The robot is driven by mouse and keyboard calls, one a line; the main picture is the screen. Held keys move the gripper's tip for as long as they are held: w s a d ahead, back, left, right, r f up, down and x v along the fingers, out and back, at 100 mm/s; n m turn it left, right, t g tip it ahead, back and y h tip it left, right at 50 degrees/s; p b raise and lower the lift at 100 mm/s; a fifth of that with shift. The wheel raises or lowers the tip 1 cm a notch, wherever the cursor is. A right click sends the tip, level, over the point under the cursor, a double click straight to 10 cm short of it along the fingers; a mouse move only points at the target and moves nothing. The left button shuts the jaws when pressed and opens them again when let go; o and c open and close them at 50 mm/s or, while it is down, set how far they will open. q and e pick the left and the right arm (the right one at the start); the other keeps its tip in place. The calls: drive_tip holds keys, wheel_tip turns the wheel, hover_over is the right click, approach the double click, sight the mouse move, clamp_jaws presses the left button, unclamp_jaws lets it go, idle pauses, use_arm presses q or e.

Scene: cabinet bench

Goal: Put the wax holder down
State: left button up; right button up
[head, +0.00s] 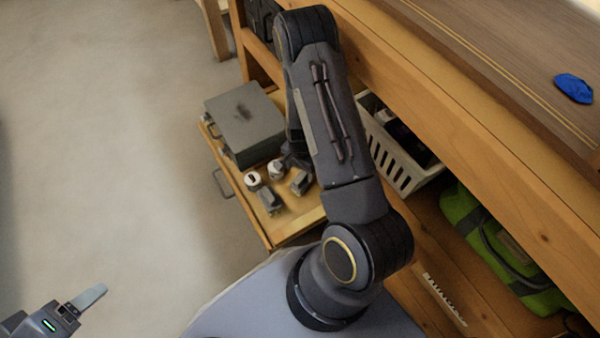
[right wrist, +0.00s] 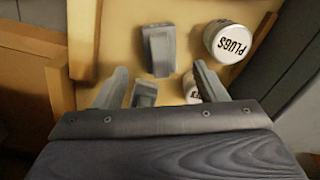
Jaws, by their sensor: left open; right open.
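The open drawer (head: 267,230) holds two grey holder-like pieces, one nearer the front (head: 270,201) and one to the right (head: 300,183). I cannot tell which is the wax holder. In the right wrist view one grey piece (right wrist: 158,50) stands just beyond the fingertips, and another (right wrist: 145,94) shows low between the fingers. My right gripper (right wrist: 160,68) is open above the drawer, with nothing clamped between its fingers. In the head view my right arm partly hides it. My left gripper (head: 88,298) is open and empty over the floor at lower left.
Two white jars stand in the drawer; one (right wrist: 230,42) reads PLUGS, the other (right wrist: 192,88) is partly behind a finger. A grey metal box (head: 243,122) fills the drawer's far end. A white basket (head: 400,160) and green bag (head: 490,250) sit on the shelf. Floor at left is clear.

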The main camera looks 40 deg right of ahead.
wheel_tip(320, 180, up, 5)
drive_tip(key=p, duration=0.1)
wheel_tip(320, 180, up, 12)
drive_tip(key=n+t+y, duration=0.2)
hover_over(300, 178)
drive_tip(key=w+a, duration=0.1)
drive_tip(key=a, duration=0.3)
drive_tip(key=s+a+r+n+t+y, duration=0.1)
drive_tip(key=s+a+r+n, duration=0.2)
drive_tip(key=r, duration=0.8)
drive_tip(key=s+a+r+n+t, duration=0.1)
drive_tip(key=s+a+r+n, duration=0.2)
drive_tip(key=s, duration=0.4)
drive_tip(key=s+a+r+n+t, duration=0.1)
drive_tip(key=s+a+r+n, duration=0.1)
drive_tip(key=s+r+n, duration=0.3)
wheel_tip(300, 178, up, 2)
drive_tip(key=shift+s+a+r+t+y, duration=0.3)
drive_tip(key=shift+s+a+y, duration=0.1)
drive_tip(key=shift+s, duration=0.75)
